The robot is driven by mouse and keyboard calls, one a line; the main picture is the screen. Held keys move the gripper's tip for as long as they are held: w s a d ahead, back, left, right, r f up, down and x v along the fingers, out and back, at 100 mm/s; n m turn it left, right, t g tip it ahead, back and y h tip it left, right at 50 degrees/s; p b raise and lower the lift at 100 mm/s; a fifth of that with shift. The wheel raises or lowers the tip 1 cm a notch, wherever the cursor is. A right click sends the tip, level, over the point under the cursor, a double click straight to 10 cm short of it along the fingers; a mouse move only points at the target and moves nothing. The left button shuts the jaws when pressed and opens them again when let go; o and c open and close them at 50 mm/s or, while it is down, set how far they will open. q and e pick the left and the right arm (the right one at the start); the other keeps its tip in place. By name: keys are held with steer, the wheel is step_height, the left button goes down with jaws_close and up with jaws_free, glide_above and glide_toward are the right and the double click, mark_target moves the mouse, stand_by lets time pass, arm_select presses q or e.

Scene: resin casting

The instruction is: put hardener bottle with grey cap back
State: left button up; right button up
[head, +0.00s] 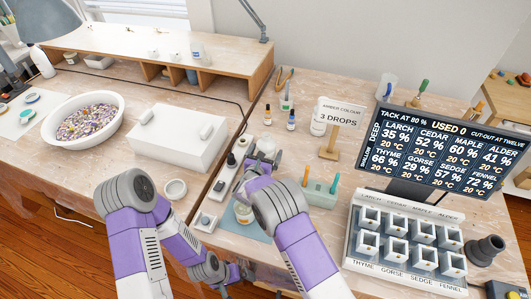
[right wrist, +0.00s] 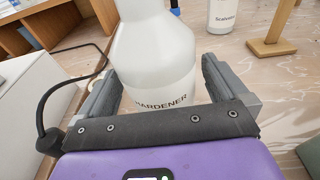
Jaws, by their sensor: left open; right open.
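A pale translucent bottle labelled HARDENER (right wrist: 158,60) stands upright between the fingers of my right gripper (right wrist: 160,88) in the right wrist view. Its top is cut off by the frame, so its cap cannot be seen there. The fingers are open, one on each side of the bottle. In the head view the right gripper (head: 263,158) is at the bottle (head: 267,146), which it partly hides. My left gripper (head: 238,273) is open, low at the table's front edge, away from the bottle and largely hidden by my arms.
A "3 drops" sign (head: 338,116), small dropper bottles (head: 291,119), a green tool holder (head: 319,196) and a jar on a blue mat (head: 243,213) are nearby. A display (head: 447,148) and mould rack (head: 400,272) stand right. A white box (head: 176,138) and a bowl (head: 84,118) are left.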

steer(key=shift+r, duration=0.25)
steer(key=p+v, duration=0.2)
steer(key=v, duration=1)
steer(key=shift+f, duration=0.2)
